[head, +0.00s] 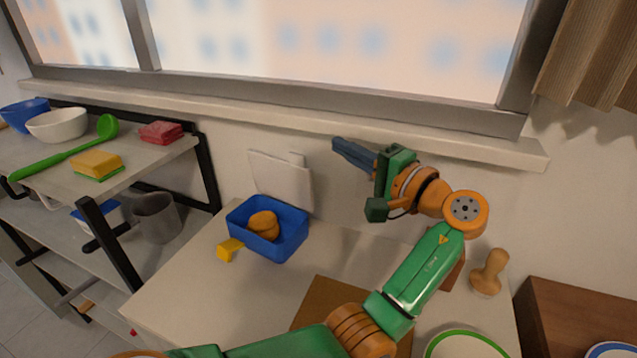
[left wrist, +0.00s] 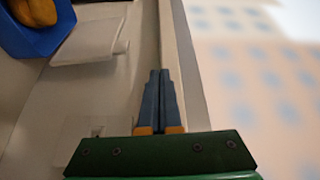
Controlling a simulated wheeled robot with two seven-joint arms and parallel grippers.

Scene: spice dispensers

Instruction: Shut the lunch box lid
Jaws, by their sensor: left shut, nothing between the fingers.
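The blue lunch box (head: 290,243) stands on the counter with yellow-orange food (head: 263,224) inside and a yellow tab (head: 230,249) at its front. Its pale lid (head: 283,182) stands open, roughly upright at the back edge near the wall. In the left wrist view the lid (left wrist: 88,42) shows beside the blue box (left wrist: 62,20) at the upper left. My left gripper (head: 337,146) is shut and empty, raised to the right of the lid and apart from it, close to the window sill. Its closed fingers (left wrist: 158,74) point along the wall. My right gripper is out of view.
The window sill (head: 400,136) runs just above and behind the left gripper. A shelf rack (head: 120,250) with bowls, a green ladle and sponges stands on the left. A brown board (head: 325,300), wooden stamp-like tool (head: 489,272) and green-rimmed plate (head: 465,345) are on the counter.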

